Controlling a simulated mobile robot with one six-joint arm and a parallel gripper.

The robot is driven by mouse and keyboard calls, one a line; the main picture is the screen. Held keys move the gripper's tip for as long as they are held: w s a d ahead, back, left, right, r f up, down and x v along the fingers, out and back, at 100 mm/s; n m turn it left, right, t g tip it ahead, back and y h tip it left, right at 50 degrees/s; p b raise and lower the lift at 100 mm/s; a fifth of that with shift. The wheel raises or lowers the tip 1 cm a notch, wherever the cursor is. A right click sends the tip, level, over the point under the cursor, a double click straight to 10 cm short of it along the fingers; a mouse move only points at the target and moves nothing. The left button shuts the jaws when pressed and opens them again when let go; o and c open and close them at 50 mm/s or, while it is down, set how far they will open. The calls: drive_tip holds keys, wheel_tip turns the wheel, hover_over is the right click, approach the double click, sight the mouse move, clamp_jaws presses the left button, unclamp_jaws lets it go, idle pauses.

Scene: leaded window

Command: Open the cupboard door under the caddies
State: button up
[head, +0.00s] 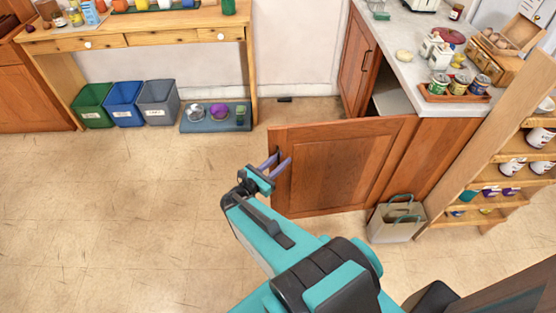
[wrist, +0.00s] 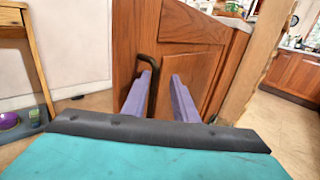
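The brown wooden cupboard door (head: 345,160) stands swung out from the counter, with part of the pale cupboard interior (head: 392,100) showing behind it. The caddies (head: 460,84) are small tins in a wooden tray on the counter above. My gripper (head: 277,163) is at the door's free left edge. In the wrist view its two purple fingers (wrist: 163,72) are apart, and the dark bar handle (wrist: 152,102) shows between them, close to the left finger. I cannot tell whether they touch. The door (wrist: 190,58) fills the middle of that view.
A grey bin (head: 396,224) stands on the floor by the cupboard, near the door's lower right. A wooden shelf rack (head: 475,150) stands at the right. Coloured bins (head: 123,104) and a blue tray (head: 215,118) are at the back left. The floor left of my gripper is clear.

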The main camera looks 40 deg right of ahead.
drive_tip(key=shift+w+a, duration=0.15)
drive_tip(key=shift+w, duration=0.05)
idle(0.3)
drive_tip(key=shift+a, duration=0.1)
drive_tip(key=shift+a, duration=0.5)
drive_tip(key=s+a+b, duration=0.1)
drive_tip(key=s+a, duration=0.1)
drive_tip(key=a, duration=1)
drive_tip(key=shift+s+a, duration=0.2)
drive_tip(key=shift+d, duration=0.15)
